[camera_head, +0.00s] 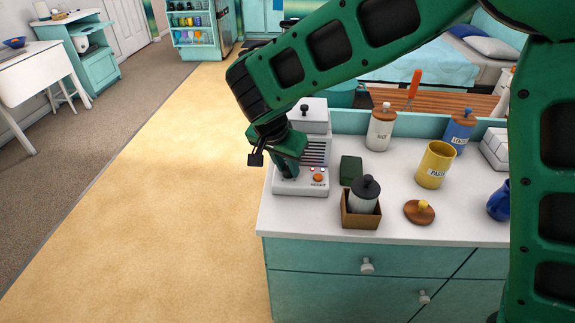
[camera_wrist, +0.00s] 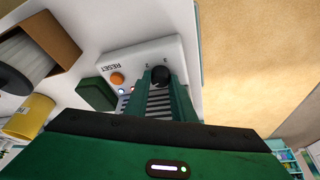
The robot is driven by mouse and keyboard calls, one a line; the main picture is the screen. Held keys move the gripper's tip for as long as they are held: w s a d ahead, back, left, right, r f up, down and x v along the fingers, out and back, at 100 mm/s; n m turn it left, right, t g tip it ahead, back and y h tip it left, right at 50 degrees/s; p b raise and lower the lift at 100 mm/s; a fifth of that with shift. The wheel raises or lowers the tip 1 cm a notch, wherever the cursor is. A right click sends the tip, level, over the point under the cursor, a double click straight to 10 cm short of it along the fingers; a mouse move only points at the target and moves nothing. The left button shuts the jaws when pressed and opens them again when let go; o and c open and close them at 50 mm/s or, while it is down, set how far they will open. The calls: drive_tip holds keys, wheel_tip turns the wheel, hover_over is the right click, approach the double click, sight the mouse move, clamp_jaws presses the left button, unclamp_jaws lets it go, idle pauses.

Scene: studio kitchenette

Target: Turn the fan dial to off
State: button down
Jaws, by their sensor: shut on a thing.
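The white fan unit (camera_head: 318,181) stands at the left end of the counter, with a dark slatted grille and a small base. It also shows in the wrist view (camera_wrist: 176,48). The black dial (camera_wrist: 160,74) sits on the base near the numbers 2 and 3. My gripper (camera_wrist: 161,80) has one finger on each side of the dial and is shut on it. In the head view my gripper (camera_head: 287,170) reaches down onto the base and hides the dial. An orange button (camera_wrist: 117,79) marked RESET is beside it. The dial's pointer setting cannot be read.
A dark green block (camera_head: 351,170) and a brown box (camera_head: 360,216) holding a lidded jar stand right of the fan. A yellow canister (camera_head: 436,165), a wooden lid (camera_head: 419,212) and a rice jar (camera_head: 381,128) are farther right. Floor left of the counter is open.

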drive_tip(key=shift+n, duration=0.3)
drive_tip(key=n+y, duration=0.1)
drive_tip(key=n, duration=0.3)
drive_tip(key=n+y, duration=0.1)
drive_tip(key=n, duration=0.1)
drive_tip(key=shift+d+t+y, duration=0.25)
drive_tip(key=shift+t+y, duration=0.05)
drive_tip(key=n+y, duration=0.1)
drive_tip(key=n, duration=0.2)
drive_tip(key=shift+w+d+n, duration=0.1)
drive_tip(key=shift+d+n, duration=0.05)
drive_tip(key=shift+n, duration=0.15)
drive_tip(key=shift+n+g+y, duration=0.6)
drive_tip(key=shift+n+g, duration=0.1)
drive_tip(key=shift+n, duration=1)
drive_tip(key=shift+d+n, duration=0.1)
drive_tip(key=shift+n, duration=0.2)
drive_tip(key=c, duration=1.5)
unclamp_jaws()
